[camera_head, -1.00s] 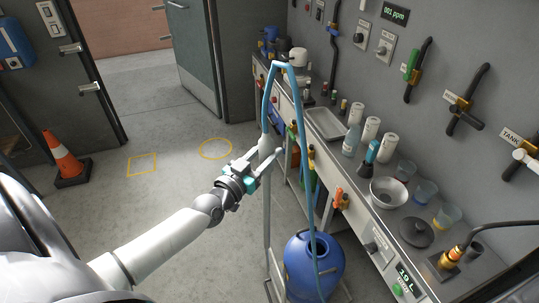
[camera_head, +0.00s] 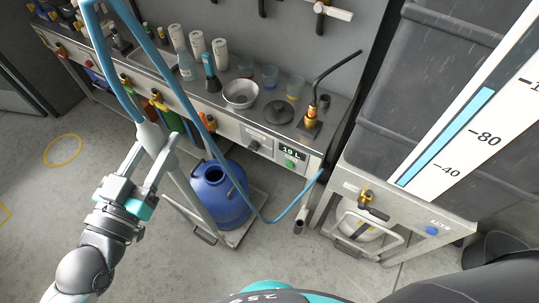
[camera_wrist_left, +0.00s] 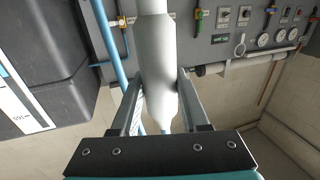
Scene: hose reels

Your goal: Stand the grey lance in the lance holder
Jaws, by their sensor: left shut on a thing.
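The grey lance (camera_head: 152,138) hangs steeply tilted in my left gripper (camera_head: 150,158), with its thick grip between the fingers. A blue hose (camera_head: 126,97) loops from its top. The lance's thin tube runs down in front of the cart; I cannot make out where its lower end stops. In the left wrist view both fingers lie against the sides of the lance (camera_wrist_left: 157,65). A short upright grey tube (camera_head: 299,227) stands by the right end of the bench; it may be the lance holder, but I cannot be sure. My right gripper is out of view.
A blue drum (camera_head: 219,195) sits on a low cart (camera_head: 238,234) beside the lance. The bench (camera_head: 262,128) carries bottles, cups and a bowl (camera_head: 240,94). The blue hose sags across the front to the bench's right end. A large tank on a stand (camera_head: 400,215) is right. Floor at lower left is clear.

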